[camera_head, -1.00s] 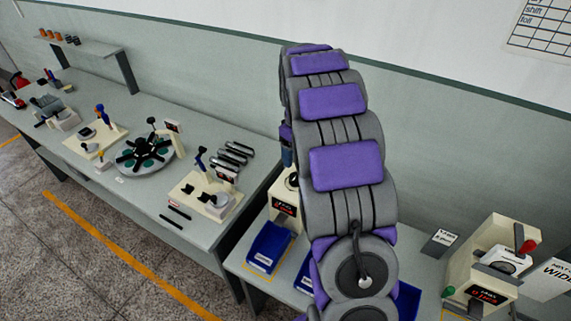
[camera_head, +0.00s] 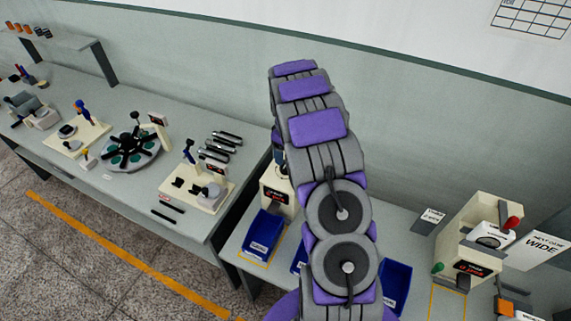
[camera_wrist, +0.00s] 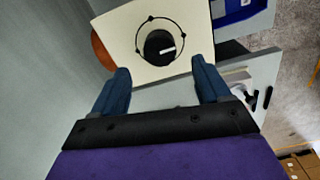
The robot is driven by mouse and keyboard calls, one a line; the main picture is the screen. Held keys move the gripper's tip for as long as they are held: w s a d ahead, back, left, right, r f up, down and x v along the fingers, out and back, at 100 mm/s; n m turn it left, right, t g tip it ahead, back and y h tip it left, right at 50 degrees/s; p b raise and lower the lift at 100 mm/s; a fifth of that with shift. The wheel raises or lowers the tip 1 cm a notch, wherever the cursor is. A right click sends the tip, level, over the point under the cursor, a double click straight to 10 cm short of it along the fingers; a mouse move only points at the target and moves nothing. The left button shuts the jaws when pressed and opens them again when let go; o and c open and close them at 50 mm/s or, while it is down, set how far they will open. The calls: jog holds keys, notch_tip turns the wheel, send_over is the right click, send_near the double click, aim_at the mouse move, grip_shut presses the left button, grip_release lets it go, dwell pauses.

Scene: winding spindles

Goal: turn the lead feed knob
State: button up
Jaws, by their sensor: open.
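A round black knob (camera_wrist: 159,43) with a white pointer mark shows in the wrist view. It sits on a cream panel (camera_wrist: 190,24), inside a thin black ring with several dots. I cannot read a label there, so I cannot confirm it as the lead feed knob. My gripper (camera_wrist: 161,67) is open, its two blue fingers spread wide. The knob lies beyond the fingertips, between their lines, and no contact shows. In the head view my purple and grey arm hides the gripper and part of a cream machine (camera_head: 277,180).
A blue bin (camera_head: 264,236) stands before the partly hidden machine. Another cream machine (camera_head: 472,240) with a red-tipped lever stands at right beside a "WIDE" sign (camera_head: 540,246). The left bench (camera_head: 75,183) holds a round carousel (camera_head: 131,150) and fixtures. A wall runs behind.

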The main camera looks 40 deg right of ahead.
aim_at(286, 165)
notch_tip(286, 165, down, 7)
jog(key=shift+f, duration=0.2)
dwell(0.3)
jog(key=c, duration=1)
jog(key=shift+m, duration=0.4)
